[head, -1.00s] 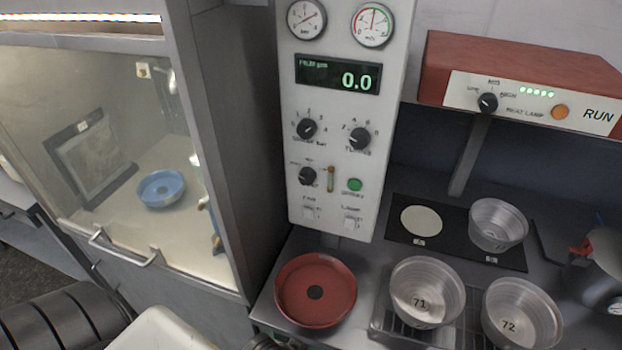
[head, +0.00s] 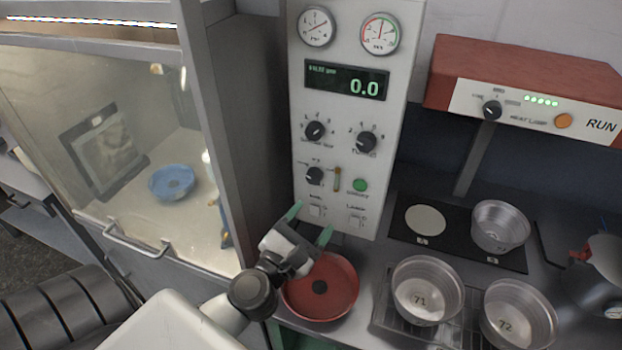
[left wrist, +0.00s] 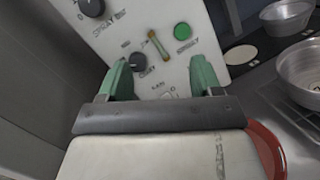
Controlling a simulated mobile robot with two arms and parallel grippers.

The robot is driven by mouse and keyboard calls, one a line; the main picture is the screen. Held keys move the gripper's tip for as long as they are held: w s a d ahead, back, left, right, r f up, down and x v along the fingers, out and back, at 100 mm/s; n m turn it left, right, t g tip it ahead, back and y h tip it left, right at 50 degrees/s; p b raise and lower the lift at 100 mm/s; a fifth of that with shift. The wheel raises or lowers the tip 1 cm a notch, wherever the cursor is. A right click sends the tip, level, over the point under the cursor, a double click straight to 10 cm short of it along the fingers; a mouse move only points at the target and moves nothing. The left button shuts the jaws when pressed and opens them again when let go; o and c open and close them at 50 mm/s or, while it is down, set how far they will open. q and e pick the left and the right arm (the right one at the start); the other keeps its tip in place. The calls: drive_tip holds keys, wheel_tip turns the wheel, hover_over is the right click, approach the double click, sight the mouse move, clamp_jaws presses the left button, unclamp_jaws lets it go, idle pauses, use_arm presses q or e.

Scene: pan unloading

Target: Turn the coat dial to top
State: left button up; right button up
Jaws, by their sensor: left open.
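The coat dial (head: 314,175) is a black knob low on the left of the white control panel (head: 385,210). Its pointer is too small to read surely. In the left wrist view the coat dial (left wrist: 137,62) shows between the fingertips, nearer the left one. My left gripper (head: 308,223) is open, with green fingers spread and nothing between them. It is in front of the panel's lower edge, below the coat dial and apart from it. It also shows in the left wrist view (left wrist: 160,78). My right gripper is not in view.
The spray bar dial (head: 315,131), tumble dial (head: 366,142) and green button (head: 360,185) surround the coat dial. A red pan (head: 335,305) lies below my left gripper. Metal bowls (head: 428,290) stand to the right. A glass-fronted cabinet (head: 215,130) is at the left.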

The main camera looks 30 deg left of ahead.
sight(312, 180)
use_arm(q)
drive_tip(key=w+a+n+y+p, duration=0.1)
drive_tip(key=w+a+n, duration=0.1)
drive_tip(key=w, duration=0.1)
drive_tip(key=w+a+f+n+g+y+p, duration=0.1)
drive_tip(key=w+a+n, duration=0.1)
drive_tip(key=w+n, duration=0.1)
drive_tip(key=w+a+n+g+y+p, duration=0.1)
drive_tip(key=w+a+n+y, duration=0.1)
drive_tip(key=w, duration=0.3)
drive_tip(key=shift+a+f+n, duration=0.25)
drive_tip(key=shift+a+n, duration=0.25)
drive_tip(key=shift+a, duration=0.05)
drive_tip(key=shift+s, duration=0.1)
drive_tip(key=c, duration=0.9)
drive_tip(key=shift+c, duration=0.2)
